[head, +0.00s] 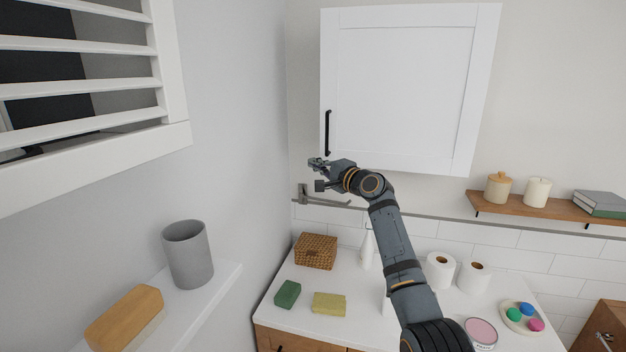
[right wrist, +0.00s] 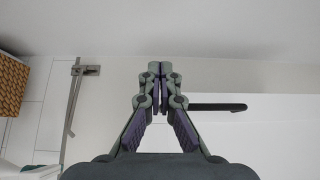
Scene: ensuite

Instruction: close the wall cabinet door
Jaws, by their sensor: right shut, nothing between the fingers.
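The white wall cabinet (head: 400,90) hangs on the back wall, and its framed door faces me. The door looks shut or nearly so; I cannot tell whether a thin gap is left. Its black bar handle (head: 328,133) is upright near the door's left edge and also shows in the right wrist view (right wrist: 218,107). My right gripper (head: 318,174) is just below and left of the handle, near the door's lower left corner. In the right wrist view its fingertips (right wrist: 160,70) are together and empty, apart from the handle. My left gripper is out of view.
A grey towel rail (head: 325,200) is on the wall below the gripper. The counter below holds a wicker basket (head: 315,251), a white bottle (head: 368,250) and paper rolls (head: 440,270). A wooden shelf (head: 545,207) with jars and books is at right. The left wall stands close by.

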